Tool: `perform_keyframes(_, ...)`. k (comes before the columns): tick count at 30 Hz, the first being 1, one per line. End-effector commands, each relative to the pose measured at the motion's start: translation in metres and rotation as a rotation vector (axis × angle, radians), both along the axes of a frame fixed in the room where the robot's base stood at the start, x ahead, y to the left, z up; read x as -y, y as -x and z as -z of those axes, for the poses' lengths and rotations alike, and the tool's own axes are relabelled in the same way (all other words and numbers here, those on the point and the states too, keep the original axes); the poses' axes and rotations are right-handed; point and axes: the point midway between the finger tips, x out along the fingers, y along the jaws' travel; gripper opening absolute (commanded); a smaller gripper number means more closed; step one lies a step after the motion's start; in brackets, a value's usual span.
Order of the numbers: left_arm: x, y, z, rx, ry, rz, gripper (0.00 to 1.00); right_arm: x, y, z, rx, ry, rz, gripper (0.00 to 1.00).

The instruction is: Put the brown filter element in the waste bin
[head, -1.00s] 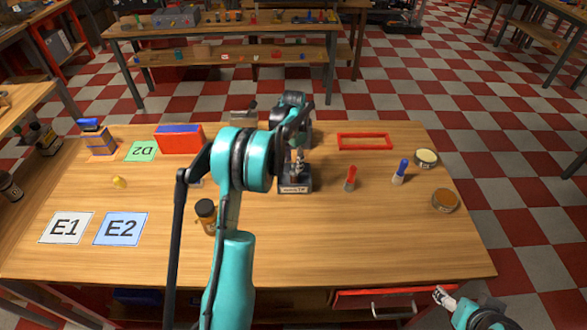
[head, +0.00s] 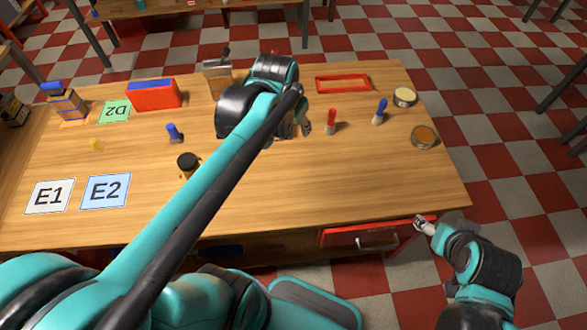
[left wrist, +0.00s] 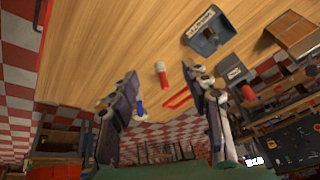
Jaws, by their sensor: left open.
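I cannot clearly identify the brown filter element. A tan-fronted block with a grey frame (head: 218,82) stands at the table's back, partly behind my left arm; a similar tan panel (left wrist: 290,36) shows in the left wrist view. A round dark-rimmed piece with a brown top (head: 424,136) lies at the table's right edge.
A red peg (head: 331,122), a blue peg (head: 380,111), a red frame (head: 342,84) and a cream-topped tin (head: 404,97) stand right of my left gripper. A black-capped jar (head: 188,164) stands left. The front right tabletop is clear.

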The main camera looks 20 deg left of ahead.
Motion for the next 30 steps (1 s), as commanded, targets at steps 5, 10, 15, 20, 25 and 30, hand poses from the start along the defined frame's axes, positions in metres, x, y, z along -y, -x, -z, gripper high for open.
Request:
perform_keyframes(5, 0.031, 0.064, 0.015, 0.117, 0.049, -0.052, 0.48, 0.0, 0.0, 0.0, 0.0, 0.0, 0.0, 0.71)
perform_keyframes(10, 0.046, 0.097, 0.032, 0.189, 0.091, -0.086, 0.48, 0.0, 0.0, 0.0, 0.0, 0.0, 0.0, 0.71)
perform_keyframes(15, 0.05, 0.107, 0.04, 0.216, 0.11, -0.1, 0.48, 0.0, 0.0, 0.0, 0.0, 0.0, 0.0, 0.71)
perform_keyframes(20, 0.05, 0.107, 0.04, 0.218, 0.111, -0.102, 0.48, 0.0, 0.0, 0.0, 0.0, 0.0, 0.0, 0.71)
perform_keyframes(25, 0.05, 0.107, 0.043, 0.217, 0.11, -0.101, 0.48, 0.0, 0.0, 0.003, 0.0, 0.0, 0.0, 0.71)
perform_keyframes(30, 0.05, 0.107, 0.043, 0.217, 0.11, -0.101, 0.48, 0.0, 0.0, 0.002, 0.0, 0.0, 0.0, 0.71)
